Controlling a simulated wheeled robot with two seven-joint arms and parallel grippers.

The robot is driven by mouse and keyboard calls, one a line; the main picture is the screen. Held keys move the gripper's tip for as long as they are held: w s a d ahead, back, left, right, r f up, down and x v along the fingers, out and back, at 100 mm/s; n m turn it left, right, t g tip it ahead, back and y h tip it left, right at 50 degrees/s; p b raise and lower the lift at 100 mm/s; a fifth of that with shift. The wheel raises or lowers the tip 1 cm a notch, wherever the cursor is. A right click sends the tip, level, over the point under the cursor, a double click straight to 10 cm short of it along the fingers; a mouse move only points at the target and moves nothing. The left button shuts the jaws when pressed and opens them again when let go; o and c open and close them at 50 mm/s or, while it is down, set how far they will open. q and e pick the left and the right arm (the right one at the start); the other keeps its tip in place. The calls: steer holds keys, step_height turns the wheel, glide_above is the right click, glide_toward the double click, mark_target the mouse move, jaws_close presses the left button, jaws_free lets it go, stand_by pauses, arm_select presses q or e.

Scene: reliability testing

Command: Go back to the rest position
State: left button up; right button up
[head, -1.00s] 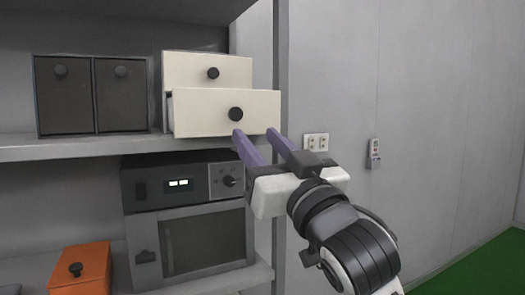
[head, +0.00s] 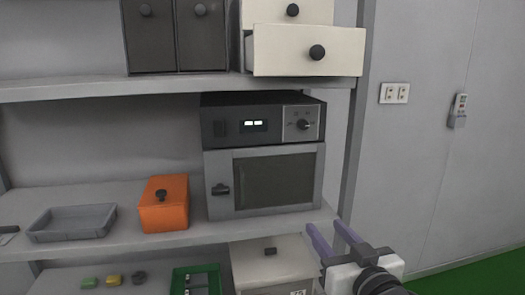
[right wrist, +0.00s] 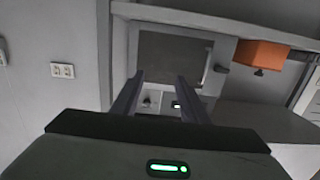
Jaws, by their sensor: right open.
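My right gripper (head: 333,240) is at the lower right of the head view, in front of the shelf's right end. Its two purple fingers are apart with nothing between them. In the right wrist view its fingers (right wrist: 157,92) also stand apart and empty, pointing toward the oven. My left gripper is not in view. The white drawer unit (head: 300,48) stands on the upper shelf with its lower drawer pulled out.
A dark oven-like device (head: 264,160) stands on the middle shelf (head: 130,245), beside an orange box (head: 164,205) and a grey tray (head: 72,222). A green tray (head: 196,270) and a pale box (head: 270,262) are below.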

steer(key=s+f+g, duration=0.3)
steer(key=s+f, duration=0.1)
steer(key=f, duration=1)
steer(key=s+d+f+g, duration=0.1)
steer(key=s+f+g, duration=0.1)
steer(key=s+f, duration=1)
steer(key=s+d+f+g+h, duration=0.1)
steer(key=s+f+g, duration=0.2)
steer(key=s+f, duration=1)
steer(key=shift+s+d+f, duration=0.15)
steer(key=shift+d+f, duration=0.1)
steer(key=shift+f, duration=0.15)
